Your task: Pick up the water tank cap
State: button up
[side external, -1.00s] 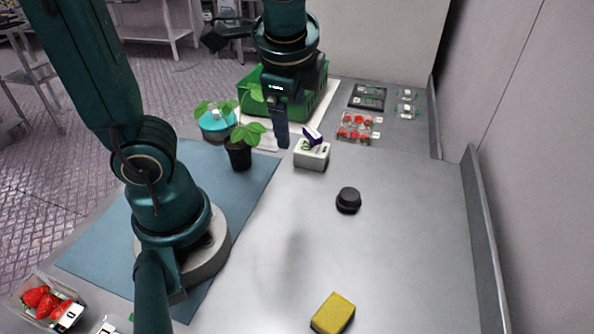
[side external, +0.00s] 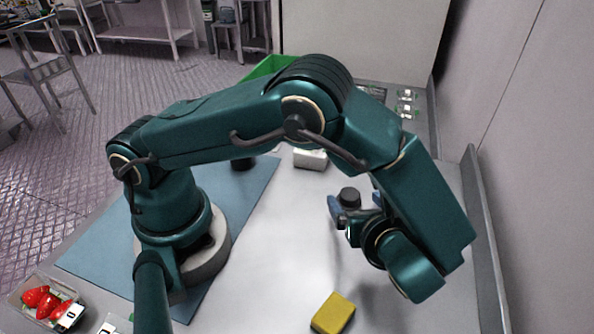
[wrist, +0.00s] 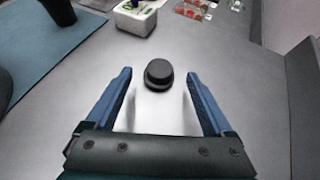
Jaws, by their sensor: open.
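The water tank cap (side external: 349,196) is a round black cap with a wider rim, lying on the grey table. In the wrist view the cap (wrist: 159,74) is ahead of the fingertips, roughly centred between them. My gripper (wrist: 159,75) is open and empty, with its two blue fingers on either side of the line to the cap. In the side view my gripper (side external: 354,204) is low over the table beside the cap, and my arm hides part of it. I cannot tell whether a finger touches the cap.
A yellow sponge (side external: 333,313) lies near the front. A white box (side external: 311,159) stands behind the cap, and it also shows in the wrist view (wrist: 136,19). A green crate (side external: 268,66) is at the back, mostly hidden. A strawberry punnet (side external: 28,290) is at front left. Table around the cap is clear.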

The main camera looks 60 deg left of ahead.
aim_at(351, 197)
jog(key=shift+x, duration=2.45)
jog(key=shift+f, duration=0.1)
grip_shut()
jog(key=shift+d, duration=0.1)
